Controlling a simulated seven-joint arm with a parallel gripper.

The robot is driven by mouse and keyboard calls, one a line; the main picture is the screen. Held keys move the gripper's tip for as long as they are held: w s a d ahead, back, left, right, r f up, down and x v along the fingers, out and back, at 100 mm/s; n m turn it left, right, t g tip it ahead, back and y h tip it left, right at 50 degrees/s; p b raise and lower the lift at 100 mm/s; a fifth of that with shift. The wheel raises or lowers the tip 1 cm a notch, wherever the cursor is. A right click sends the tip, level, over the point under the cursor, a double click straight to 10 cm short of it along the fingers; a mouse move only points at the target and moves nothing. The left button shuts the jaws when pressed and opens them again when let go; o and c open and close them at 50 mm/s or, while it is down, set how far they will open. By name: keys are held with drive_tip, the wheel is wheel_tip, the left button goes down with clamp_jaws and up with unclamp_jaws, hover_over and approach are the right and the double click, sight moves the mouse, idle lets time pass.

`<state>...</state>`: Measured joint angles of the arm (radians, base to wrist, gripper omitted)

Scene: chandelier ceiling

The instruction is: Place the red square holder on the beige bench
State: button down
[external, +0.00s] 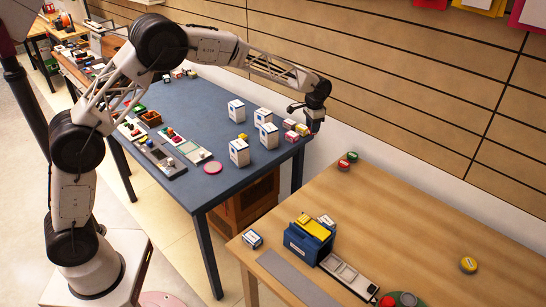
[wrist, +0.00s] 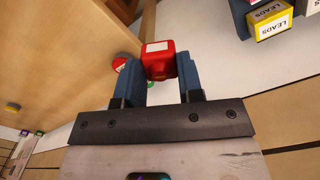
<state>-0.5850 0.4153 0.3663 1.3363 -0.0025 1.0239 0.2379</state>
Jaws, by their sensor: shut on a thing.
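My gripper (wrist: 160,62) is shut on the red square holder (wrist: 160,58), which has a white label and sits between the two blue fingers in the wrist view. In the external view my gripper (external: 312,115) is at the right end of the blue-grey table, by the wall. The holder cannot be made out there. The beige bench (external: 400,215) is at the lower right of the external view, apart from my gripper. It also shows in the wrist view (wrist: 70,50) at the upper left, beyond the holder.
Boxes marked LEADS (wrist: 268,20) are close by in the wrist view. White boxes (external: 239,152) stand on the blue-grey table (external: 225,182). The bench holds a blue box (external: 308,243), red and green round tins (external: 344,165) and a yellow tin (external: 468,265). Its middle is clear.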

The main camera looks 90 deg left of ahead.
drive_tip(key=s+a+n, duration=0.1)
drive_tip(key=s+a, duration=0.8)
drive_tip(key=s, duration=0.6)
drive_tip(key=s+a+n, duration=0.2)
drive_tip(key=s+a, duration=0.6)
drive_tip(key=s, duration=0.7)
drive_tip(key=s+a+n, duration=0.1)
drive_tip(key=s+a, duration=0.8)
drive_tip(key=s, duration=0.5)
drive_tip(key=s+a+n, duration=0.1)
drive_tip(key=s+a, duration=0.1)
drive_tip(key=s, duration=1.5)
drive_tip(key=shift+w+f, duration=0.25)
drive_tip(key=shift+f, duration=1.1)
drive_tip(key=shift+w+f, duration=0.2)
drive_tip(key=shift+f, duration=1.15)
drive_tip(key=shift+f, duration=2)
drive_tip(key=shift+f, duration=0.1)
drive_tip(key=shift+f, duration=1.9)
